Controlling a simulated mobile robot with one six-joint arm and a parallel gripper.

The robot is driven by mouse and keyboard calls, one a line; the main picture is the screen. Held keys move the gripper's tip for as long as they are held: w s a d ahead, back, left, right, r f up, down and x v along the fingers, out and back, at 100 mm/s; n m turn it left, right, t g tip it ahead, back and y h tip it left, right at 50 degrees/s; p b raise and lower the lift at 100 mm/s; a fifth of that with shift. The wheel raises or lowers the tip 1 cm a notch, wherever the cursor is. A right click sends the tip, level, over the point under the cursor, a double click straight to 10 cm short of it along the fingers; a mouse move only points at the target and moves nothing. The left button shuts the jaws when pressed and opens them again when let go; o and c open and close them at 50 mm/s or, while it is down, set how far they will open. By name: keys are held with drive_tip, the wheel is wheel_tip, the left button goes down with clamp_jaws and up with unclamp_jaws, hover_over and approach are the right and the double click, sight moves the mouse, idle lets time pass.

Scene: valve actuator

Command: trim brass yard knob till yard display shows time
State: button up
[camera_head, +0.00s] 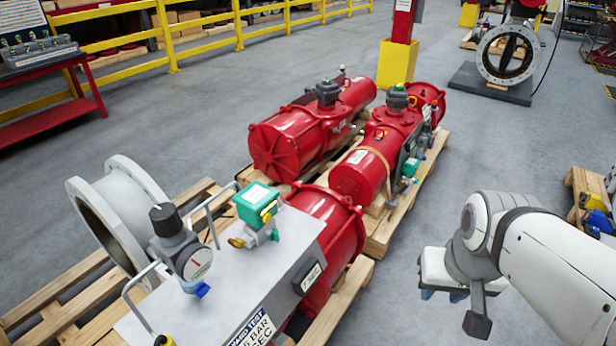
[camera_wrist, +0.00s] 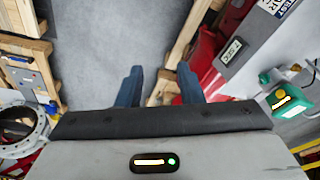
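My gripper (camera_head: 442,294) hangs over the floor to the right of the valve actuator skid in the head view. In the wrist view its two blue fingers are apart, with nothing between them (camera_wrist: 158,76). A small dark-framed display (camera_head: 308,277) on the grey panel's side appears to read "7 SEC"; it also shows in the wrist view (camera_wrist: 234,50). A white sign (camera_head: 252,329), cut off below, mentions a test and "BAR".
A gauge with a black-capped regulator (camera_head: 180,245) and a green box (camera_head: 257,203) with brass fittings stand on the grey panel between metal handles. Red actuators (camera_head: 300,130) lie on pallets behind. The floor (camera_head: 440,205) between pallets and my arm is clear.

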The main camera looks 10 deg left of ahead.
drive_tip(key=shift+d, duration=0.1)
drive_tip(key=m+y+b, duration=0.8)
drive_tip(key=m+y, duration=0.4)
drive_tip(key=m, duration=0.4)
approach(279, 235)
drive_tip(key=s+d+r, duration=0.2)
drive_tip(key=s+r, duration=0.4)
drive_tip(key=s, duration=0.3)
drive_tip(key=w+a+f+m+t, duration=0.1)
drive_tip(key=w+a+f+m, duration=0.1)
drive_tip(key=w+a+f, duration=0.1)
drive_tip(key=w+a+f+m+t, duration=0.1)
drive_tip(key=w+a+f+m, duration=0.1)
drive_tip(key=w+a+f, duration=0.1)
drive_tip(key=w+a+f+m+b, duration=0.1)
drive_tip(key=w+a+f+m, duration=0.1)
drive_tip(key=w+a+f, duration=0.1)
drive_tip(key=shift+w+a+f+m+t+y, duration=0.15)
drive_tip(key=shift+w+f+m+t+y, duration=0.2)
drive_tip(key=shift+w+f, duration=0.2)
drive_tip(key=shift+c, duration=0.3)
clamp_jaws()
